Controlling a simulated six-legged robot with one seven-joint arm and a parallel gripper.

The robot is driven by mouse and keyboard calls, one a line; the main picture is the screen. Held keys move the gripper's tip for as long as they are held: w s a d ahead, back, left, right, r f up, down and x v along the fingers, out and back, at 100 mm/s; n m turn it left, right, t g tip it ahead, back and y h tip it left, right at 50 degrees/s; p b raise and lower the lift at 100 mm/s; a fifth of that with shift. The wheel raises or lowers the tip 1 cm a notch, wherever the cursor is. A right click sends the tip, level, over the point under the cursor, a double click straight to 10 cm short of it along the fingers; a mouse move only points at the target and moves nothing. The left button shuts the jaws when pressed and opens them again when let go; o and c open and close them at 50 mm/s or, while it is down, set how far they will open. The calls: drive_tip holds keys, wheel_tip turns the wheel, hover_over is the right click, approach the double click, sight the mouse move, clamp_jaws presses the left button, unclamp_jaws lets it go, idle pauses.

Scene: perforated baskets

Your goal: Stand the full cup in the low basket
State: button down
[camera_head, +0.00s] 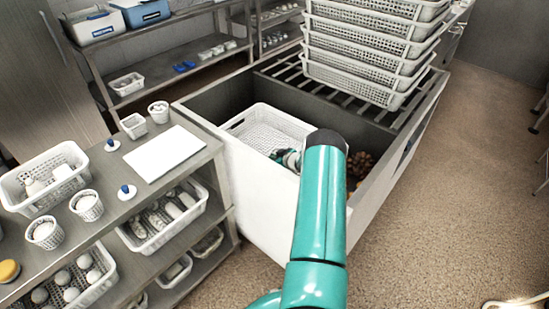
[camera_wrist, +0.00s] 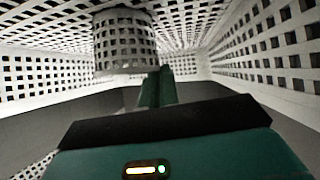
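The low white basket (camera_head: 240,122) sits in the grey bin, its near right part hidden by my arm. My gripper (camera_head: 287,157) reaches down into it. In the wrist view, a perforated cup (camera_wrist: 124,42) is inside the basket, whose perforated walls (camera_wrist: 262,58) surround it. The view looks upside down, and the cup appears upright with its base on the basket floor. My gripper's green fingers (camera_wrist: 157,88) are close to the cup's rim. I cannot tell whether they touch it or how far apart they are. The cup's contents are hidden.
Baskets are stacked (camera_head: 370,50) on a slatted rack behind the bin. On the left bench stand two perforated cups (camera_head: 87,205) (camera_head: 45,233), another cup (camera_head: 158,112), a white board (camera_head: 164,152) and a basket (camera_head: 45,178). Brown cones (camera_head: 360,163) lie right of my arm.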

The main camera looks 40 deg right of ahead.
drive_tip(key=c, duration=1.6)
unclamp_jaws()
drive_tip(key=shift+c, duration=0.2)
drive_tip(key=shift+s+r, duration=0.15)
drive_tip(key=shift+r, duration=0.05)
drive_tip(key=d+v, duration=0.1)
drive_tip(key=v, duration=0.6)
drive_tip(key=w+a+r+g+h, duration=0.1)
drive_tip(key=w+a+r, duration=0.2)
drive_tip(key=r, duration=0.6)
drive_tip(key=w+a+r+g+h, duration=0.1)
drive_tip(key=w+a+r, duration=0.25)
drive_tip(key=r, duration=0.55)
drive_tip(key=s+a+r+m+g+h, duration=0.1)
drive_tip(key=s+a+r+h, duration=0.15)
drive_tip(key=a+r, duration=1.3)
drive_tip(key=s+a+r+g+y, duration=0.1)
drive_tip(key=s+a+r, duration=0.3)
drive_tip(key=s+a, duration=0.3)
drive_tip(key=s+a+r+g+y, duration=0.1)
drive_tip(key=s+a+r, duration=0.45)
drive_tip(key=a, duration=0.25)
drive_tip(key=s+a+f+g+y, duration=0.1)
drive_tip(key=s+a+f+y, duration=0.1)
drive_tip(key=s+a, duration=1.1)
drive_tip(key=s+y, duration=0.1)
drive_tip(key=s, duration=0.2)
drive_tip(key=shift+s+a+n+g, duration=0.3)
drive_tip(key=shift+s, duration=0.05)
